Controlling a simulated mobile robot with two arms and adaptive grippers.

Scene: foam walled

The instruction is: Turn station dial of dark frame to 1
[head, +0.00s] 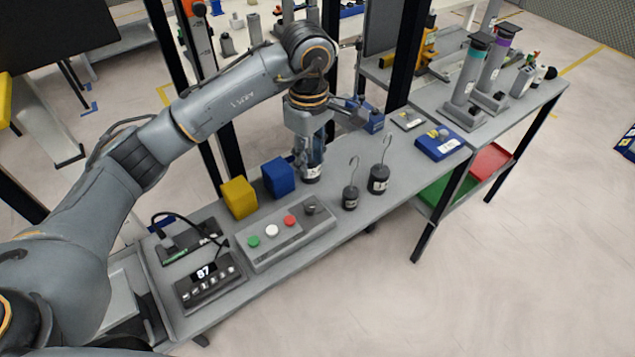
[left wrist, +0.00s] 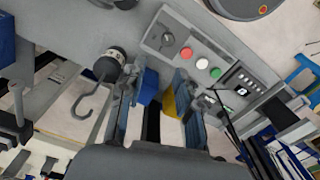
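The control panel (head: 285,238) is a grey box on the bench, with green, white and red buttons in a row. Its dark dial (head: 311,206) sits at the right end; the setting is too small to read. In the left wrist view the dial (left wrist: 167,39) shows beyond the fingertips, beside the red button. My left gripper (head: 311,168) points down over the bench, behind the panel and apart from the dial. In the left wrist view its two fingers (left wrist: 156,78) stand apart with nothing held between them. My right gripper is not in view.
A blue block (head: 279,178) and a yellow block (head: 238,198) stand behind the panel. Hooked black weights (head: 379,180) stand to its right. A display unit reading 87 (head: 209,283) lies left. Dark posts rise behind the bench. The bench's front strip is clear.

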